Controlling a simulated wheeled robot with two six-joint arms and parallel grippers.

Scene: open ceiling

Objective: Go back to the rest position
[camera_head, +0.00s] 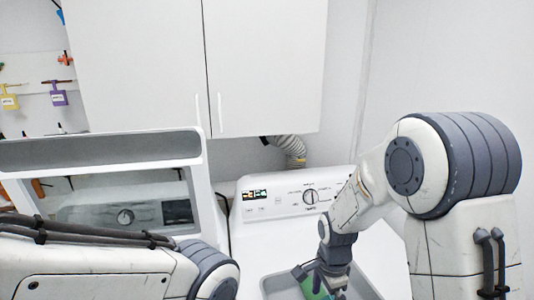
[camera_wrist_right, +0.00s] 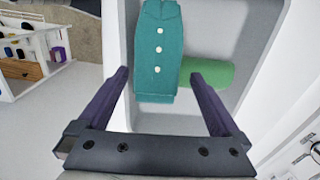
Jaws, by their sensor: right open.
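My right gripper (camera_head: 330,284) is at the lower middle of the head view, over a grey bin (camera_head: 277,287). In the right wrist view, my right gripper (camera_wrist_right: 160,76) is open, with its two fingers apart. A teal garment (camera_wrist_right: 158,45) with white buttons lies in the bin beyond and between the fingertips, and I see no grip on it. A green item (camera_wrist_right: 207,72) lies beside it, partly hidden by the garment. My left arm crosses the lower left of the head view; its gripper is out of view.
A white washer or dryer (camera_head: 262,205) with a dial stands behind the bin. A raised lid with a window (camera_head: 120,200) is at the left. White cabinets (camera_head: 265,70) hang above. A white shelf unit (camera_wrist_right: 45,50) shows at the wrist view's upper left.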

